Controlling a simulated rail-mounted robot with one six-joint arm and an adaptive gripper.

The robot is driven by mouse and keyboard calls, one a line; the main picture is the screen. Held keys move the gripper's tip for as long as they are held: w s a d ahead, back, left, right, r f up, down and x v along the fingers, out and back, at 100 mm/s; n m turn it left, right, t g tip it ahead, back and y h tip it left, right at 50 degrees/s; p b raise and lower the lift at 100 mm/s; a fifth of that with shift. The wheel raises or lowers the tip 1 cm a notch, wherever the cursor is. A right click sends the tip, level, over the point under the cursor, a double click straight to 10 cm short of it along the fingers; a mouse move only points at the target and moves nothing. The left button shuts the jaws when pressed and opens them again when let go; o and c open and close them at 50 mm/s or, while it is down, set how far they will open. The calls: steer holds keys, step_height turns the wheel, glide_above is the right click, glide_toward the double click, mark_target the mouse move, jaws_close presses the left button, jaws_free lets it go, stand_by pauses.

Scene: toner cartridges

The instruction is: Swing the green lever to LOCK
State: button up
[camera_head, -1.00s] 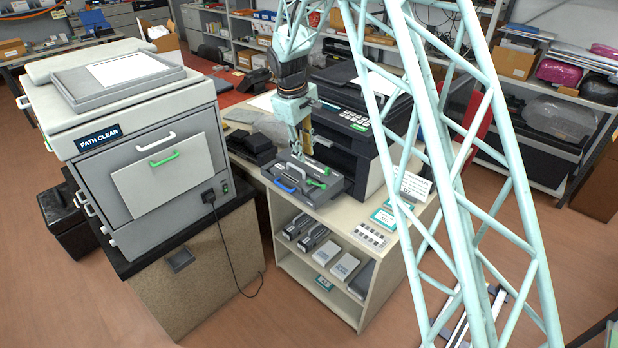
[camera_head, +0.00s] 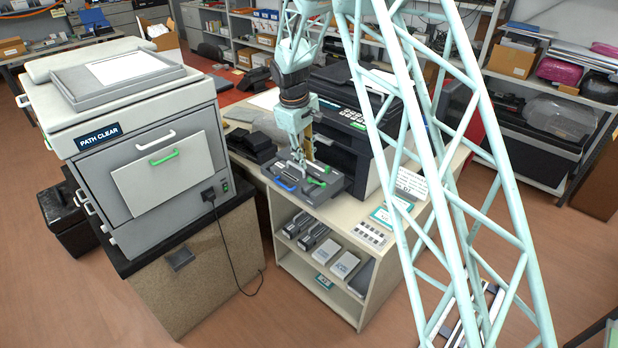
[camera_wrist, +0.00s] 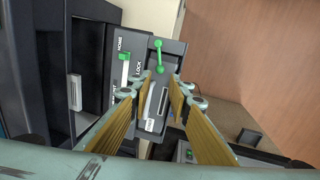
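The green lever (camera_wrist: 159,57) is a short bar with rounded ends on a grey panel, to the right of the printed word LOCK in the wrist view. In the head view the green lever (camera_head: 317,183) shows small on top of the grey unit (camera_head: 337,186) on the shelf top. My gripper (camera_wrist: 160,84) is open, its two fingers spread with a gap between them. The lever's lower end lies just beyond the fingertips in the wrist view; I cannot tell whether they touch it. In the head view my gripper (camera_head: 299,165) hangs just above the unit.
A green slider (camera_wrist: 124,57) sits by the word HOME, left of the lever. A blue handle (camera_head: 286,186) is on the unit's front. A dark printer (camera_head: 345,150) stands close behind. A large machine labelled PATH CLEAR (camera_head: 100,136) stands left.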

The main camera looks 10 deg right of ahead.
mark_target(309, 179)
steer(key=shift+w+d+f, duration=0.2)
steer(key=shift+d+f, duration=0.05)
steer(key=shift+f, duration=1.4)
steer(key=shift+w+d+f, duration=0.2)
steer(key=shift+w+f, duration=0.05)
steer(key=shift+f, duration=1.35)
steer(key=shift+w+d+f, duration=0.2)
steer(key=shift+d+f, duration=0.05)
steer(key=shift+f, duration=1.4)
steer(key=shift+c, duration=0.6)
steer(key=c, duration=0.5)
